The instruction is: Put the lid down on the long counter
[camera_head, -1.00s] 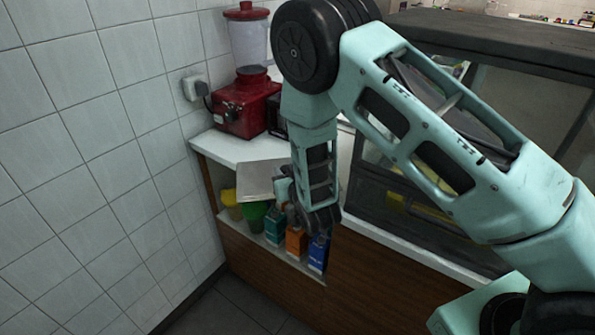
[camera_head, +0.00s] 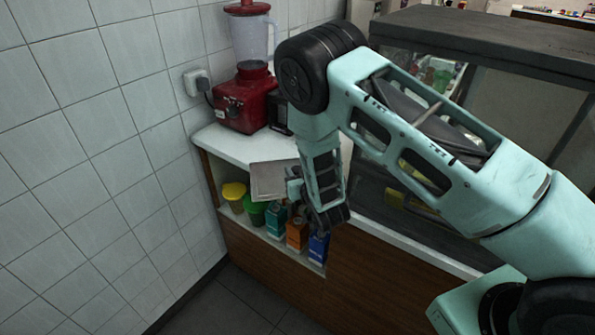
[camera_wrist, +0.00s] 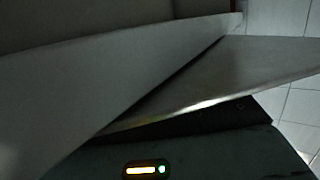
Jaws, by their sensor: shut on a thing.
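The lid is a flat grey square plate (camera_head: 268,180) at the front edge of the long counter (camera_head: 232,147) in the head view. My gripper (camera_head: 296,187) is shut on the lid at its right side; the fingertips are partly hidden by my wrist. The lid overlaps the counter's front edge and the open shelf below. In the wrist view the lid is a metallic sheet (camera_wrist: 225,80), tilted against a broad pale surface (camera_wrist: 100,75) that looks like the counter. I cannot tell whether they touch.
A red blender (camera_head: 245,100) and a small black box (camera_head: 279,112) stand at the counter's back. Yellow (camera_head: 233,192) and green (camera_head: 254,212) tubs and several cartons (camera_head: 297,233) fill the shelf below. A glass display case (camera_head: 470,45) stands right; a tiled wall (camera_head: 90,150) bounds the left.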

